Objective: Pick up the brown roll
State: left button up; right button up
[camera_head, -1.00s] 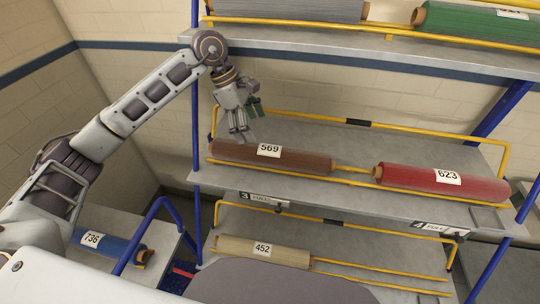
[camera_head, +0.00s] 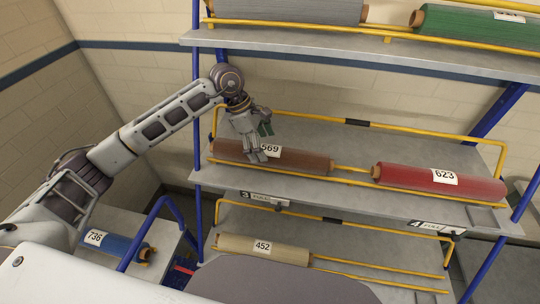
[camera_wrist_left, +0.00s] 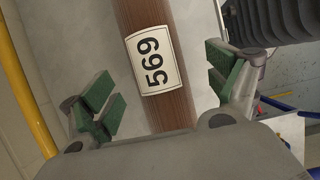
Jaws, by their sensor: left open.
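The brown roll (camera_head: 306,163) lies on the middle shelf at the left, behind a yellow rail, with a white label reading 569. My left gripper (camera_head: 257,157) is over the roll's left part and covers part of it and the label's left edge. In the left wrist view the brown roll (camera_wrist_left: 177,104) runs between the two spread green-padded fingers (camera_wrist_left: 165,94), with the label facing the camera. The fingers are apart, one on each side of the roll, with a gap to it on both sides. My right gripper is not in view.
A red roll (camera_head: 476,187) labelled 623 lies at the right on the same shelf (camera_head: 370,142). A tan roll (camera_head: 290,254) is on the shelf below. Grey (camera_head: 290,10) and green (camera_head: 470,26) rolls are above. Yellow rails and blue posts frame the rack.

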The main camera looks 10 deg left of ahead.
aim_at(267, 147)
pick_arm(q)
jog(key=shift+d+f, duration=0.1)
jog(key=shift+f, duration=0.05)
jog(key=shift+p+x, duration=0.6)
jog(key=shift+x, duration=0.25)
jog(key=shift+p+x, duration=0.45)
jog(key=shift+x, duration=1.1)
jog(key=shift+w+d, duration=0.15)
jog(key=shift+w, duration=0.05)
jog(key=c, duration=1.6)
jog(key=shift+r, duration=0.25)
notch_tip(267, 147, up, 8)
jog(key=shift+w+r+b, duration=0.1)
jog(key=shift+r+b, duration=0.1)
jog(key=shift+b, duration=0.9)
jog(key=shift+r, duration=0.7)
